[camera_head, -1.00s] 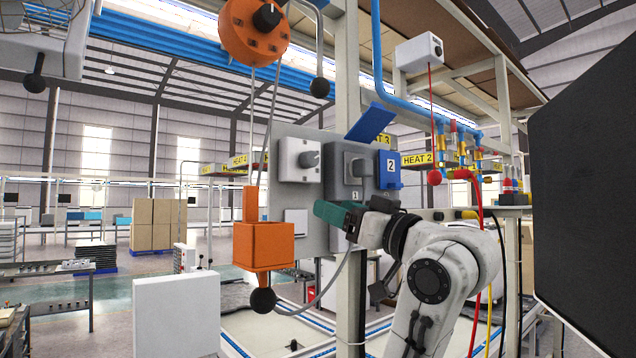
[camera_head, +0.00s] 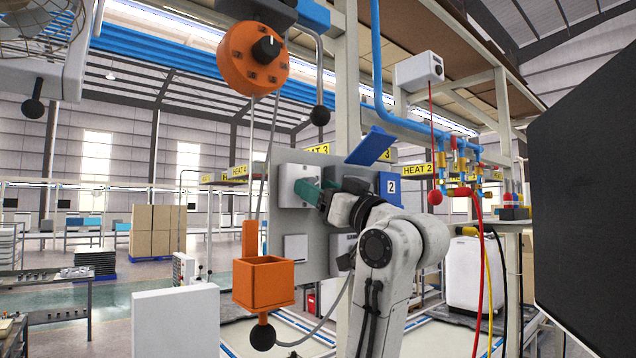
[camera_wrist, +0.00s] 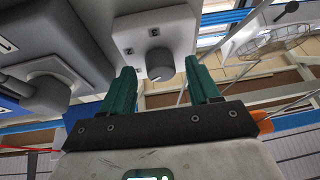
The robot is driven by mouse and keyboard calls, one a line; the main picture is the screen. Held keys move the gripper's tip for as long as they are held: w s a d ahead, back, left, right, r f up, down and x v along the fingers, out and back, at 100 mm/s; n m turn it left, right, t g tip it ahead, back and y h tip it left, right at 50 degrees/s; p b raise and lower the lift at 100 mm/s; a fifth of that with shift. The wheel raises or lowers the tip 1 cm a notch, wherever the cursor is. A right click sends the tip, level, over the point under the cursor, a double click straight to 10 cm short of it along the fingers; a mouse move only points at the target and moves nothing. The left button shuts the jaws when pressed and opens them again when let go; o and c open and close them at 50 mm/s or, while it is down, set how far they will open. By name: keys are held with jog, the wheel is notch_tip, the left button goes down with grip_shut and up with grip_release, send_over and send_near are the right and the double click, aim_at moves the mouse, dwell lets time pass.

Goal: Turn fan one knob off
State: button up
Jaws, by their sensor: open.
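A white box with a grey round knob (camera_wrist: 160,63) is ahead of my gripper in the wrist view. The knob shows between the two green fingertips, with a gap on each side. In the head view my gripper (camera_head: 308,192) is in front of this white box (camera_head: 287,176) and hides its knob. My gripper is open and empty. A grey box (camera_wrist: 60,30) with its own knob (camera_wrist: 47,92) is left of the white one in the wrist view. A fan cage (camera_wrist: 280,38) shows at upper right. I cannot tell which knob is fan one's.
The boxes sit on a grey panel (camera_head: 318,250). A blue box marked 2 (camera_head: 390,187) is close to my wrist. An orange open box (camera_head: 263,282) hangs left of the panel, under an orange disc (camera_head: 254,58). A dark screen (camera_head: 588,190) fills the right.

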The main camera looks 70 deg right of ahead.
jog(key=shift+w+d, duration=0.1)
jog(key=shift+w, duration=0.15)
jog(key=shift+c, duration=0.4)
jog(key=shift+r, duration=0.1)
jog(key=c, duration=0.9)
jog(key=shift+c, duration=0.2)
jog(key=shift+n, duration=0.3)
jog(key=n+y+b, duration=0.1)
jog(key=n+y, duration=0.1)
jog(key=n, duration=0.3)
jog(key=n+y+b, duration=0.1)
jog(key=n+y, duration=0.1)
jog(key=n, duration=0.3)
jog(key=n+y+b, duration=0.2)
jog(key=n, duration=0.2)
jog(key=shift+s+d+r+n+g+y, duration=0.15)
jog(key=shift+d+r+n+g+y, duration=0.1)
jog(key=shift+n+g+y, duration=0.15)
